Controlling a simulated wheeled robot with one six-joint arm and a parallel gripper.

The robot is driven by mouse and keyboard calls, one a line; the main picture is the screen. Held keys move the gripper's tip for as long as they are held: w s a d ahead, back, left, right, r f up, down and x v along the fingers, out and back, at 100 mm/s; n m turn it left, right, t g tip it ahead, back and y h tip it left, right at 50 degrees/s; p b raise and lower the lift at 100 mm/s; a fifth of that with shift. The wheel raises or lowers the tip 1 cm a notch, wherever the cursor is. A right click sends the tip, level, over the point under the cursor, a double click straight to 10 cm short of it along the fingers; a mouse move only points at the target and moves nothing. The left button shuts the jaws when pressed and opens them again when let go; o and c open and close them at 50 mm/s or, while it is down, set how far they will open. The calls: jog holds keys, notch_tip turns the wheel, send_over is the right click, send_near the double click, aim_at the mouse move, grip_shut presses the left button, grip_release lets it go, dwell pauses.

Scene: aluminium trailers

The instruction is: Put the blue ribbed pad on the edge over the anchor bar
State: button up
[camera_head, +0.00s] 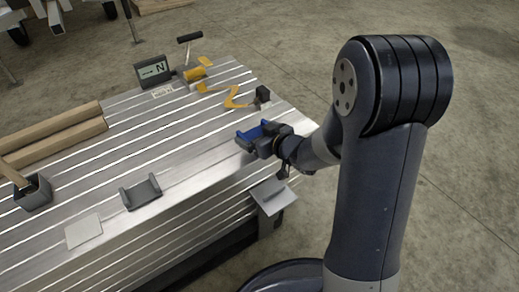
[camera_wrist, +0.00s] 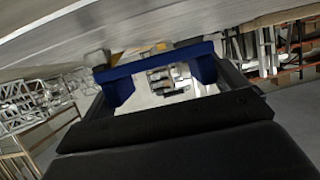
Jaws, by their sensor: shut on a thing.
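The blue ribbed pad (camera_head: 249,132) is held at the end of my arm, near the right end of the trailer's metal deck. My gripper (camera_head: 262,140) is shut on it. In the wrist view the blue pad (camera_wrist: 160,67) spans between the jaws as a bar with a short leg at each end. The deck's long side edge (camera_head: 225,181) runs below and left of the gripper. I cannot tell whether the pad touches the deck. I cannot pick out the anchor bar with certainty.
A grey U-shaped piece (camera_head: 141,193) and a pale flat plate (camera_head: 84,230) lie near the front edge. Wooden beams (camera_head: 60,137) lie at left. A yellow strap (camera_head: 234,98), a black block (camera_head: 262,94) and a small display (camera_head: 153,71) stand farther back.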

jog(key=shift+f+b, duration=1)
jog(key=shift+f, duration=1.3)
jog(key=shift+f, duration=0.25)
jog(key=o, duration=0.7)
jog(key=shift+r, duration=0.1)
jog(key=shift+r, duration=0.15)
jog(key=shift+p+v, duration=2)
jog(key=shift+v, duration=4.05)
